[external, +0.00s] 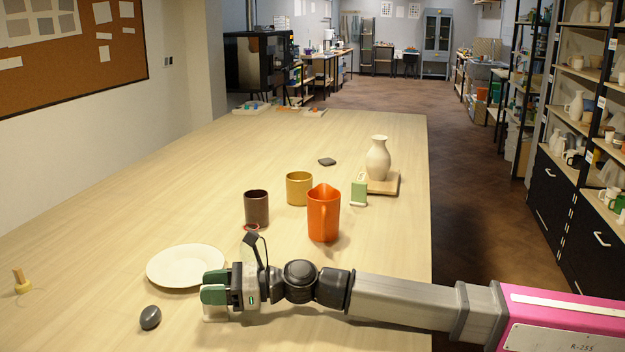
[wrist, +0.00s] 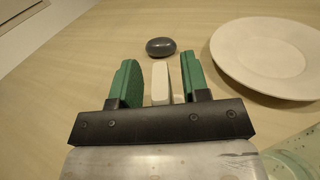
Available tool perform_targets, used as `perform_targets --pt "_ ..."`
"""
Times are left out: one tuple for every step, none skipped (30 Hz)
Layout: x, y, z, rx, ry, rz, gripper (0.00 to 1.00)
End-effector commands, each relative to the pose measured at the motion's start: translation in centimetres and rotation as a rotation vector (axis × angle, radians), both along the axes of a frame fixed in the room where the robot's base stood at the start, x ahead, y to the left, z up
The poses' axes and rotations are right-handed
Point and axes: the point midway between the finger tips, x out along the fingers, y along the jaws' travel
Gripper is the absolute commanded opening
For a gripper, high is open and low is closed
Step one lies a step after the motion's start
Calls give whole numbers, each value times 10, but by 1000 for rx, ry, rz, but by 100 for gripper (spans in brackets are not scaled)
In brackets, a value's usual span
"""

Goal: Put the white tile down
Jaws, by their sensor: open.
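The white tile (wrist: 160,84) stands between the two green fingers of my gripper (wrist: 158,78) in the wrist view. A small white part of the tile (external: 211,314) shows below the fingers, seemingly on the table; the fingers hide the rest. My gripper is open.
A cream plate (external: 184,264) lies just behind my gripper, and a dark grey stone (external: 150,317) lies to its left. An orange pitcher (external: 323,216), brown cup (external: 256,208) and gold cup (external: 299,188) stand farther back. The table's left part is mostly clear.

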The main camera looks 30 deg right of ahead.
Motion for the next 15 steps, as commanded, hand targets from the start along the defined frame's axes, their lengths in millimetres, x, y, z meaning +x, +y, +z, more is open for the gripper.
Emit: perform_targets --pt "-3 -5 0 0 0 0 42" --pt "-4 -8 0 0 0 0 42" --pt "-6 -12 -1 0 0 -1 42" --pt "-7 -16 -1 0 0 -1 42" --pt "-9 -20 -1 0 0 -1 42" --pt "-12 -26 -1 0 0 -1 42" --pt "-14 -31 -1 0 0 -1 42" --pt "-16 -37 -1 0 0 -1 42" --pt "-19 -44 -1 0 0 -1 42" --pt "-22 -50 -1 0 0 -1 42" --pt "-24 -56 -1 0 0 -1 42" --pt "-28 -63 -1 0 0 -1 42" --pt "-30 -69 -1 0 0 -1 42" --pt "-33 -75 -1 0 0 -1 42" --pt "-36 -82 -1 0 0 -1 42"
